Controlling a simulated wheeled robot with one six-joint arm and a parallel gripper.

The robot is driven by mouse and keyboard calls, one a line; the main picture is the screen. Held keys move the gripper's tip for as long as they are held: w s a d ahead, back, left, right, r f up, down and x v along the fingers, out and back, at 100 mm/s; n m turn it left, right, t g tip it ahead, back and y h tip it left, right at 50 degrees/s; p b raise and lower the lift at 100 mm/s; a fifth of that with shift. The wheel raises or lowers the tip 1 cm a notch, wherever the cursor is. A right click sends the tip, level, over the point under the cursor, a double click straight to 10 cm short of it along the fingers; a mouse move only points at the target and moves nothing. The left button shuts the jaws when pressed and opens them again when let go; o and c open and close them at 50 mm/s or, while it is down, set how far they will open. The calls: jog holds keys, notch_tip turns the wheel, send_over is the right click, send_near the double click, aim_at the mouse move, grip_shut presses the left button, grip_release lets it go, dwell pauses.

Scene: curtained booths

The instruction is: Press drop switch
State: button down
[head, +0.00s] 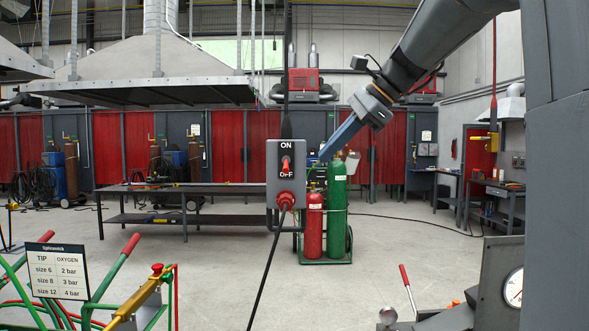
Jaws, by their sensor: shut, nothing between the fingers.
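The drop switch (271,180) is a grey box hanging in the middle of the head view, marked ON above and OFF below. Its small red toggle (286,163) sits between the two words; I cannot tell for certain which way it is set. A red plug (286,199) with a black cable is at the box's lower end. My gripper (323,156) comes in from the upper right, with its blue fingers shut and empty. Its tip shows a little right of the box, apart from it in the picture. The depth between them is unclear.
A green cylinder (337,193) and a red cylinder (313,225) stand on a cart behind the switch. A long metal table (160,188) is behind at left. A sign (57,271) and green-red handles are at front left. A gauge (514,287) is at front right. Open floor lies between.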

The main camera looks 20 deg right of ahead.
aim_at(286, 166)
jog(key=p+x, duration=0.1)
jog(key=x, duration=0.1)
jog(key=a+p+x, duration=0.1)
jog(key=x, duration=0.2)
jog(key=r+p+x, duration=0.1)
jog(key=x, duration=0.2)
jog(key=shift+w+a, duration=0.1)
jog(key=shift+a, duration=0.15)
jog(key=shift+a+r+p, duration=0.25)
jog(key=shift+a+p, duration=0.1)
jog(key=shift+p, duration=0.1)
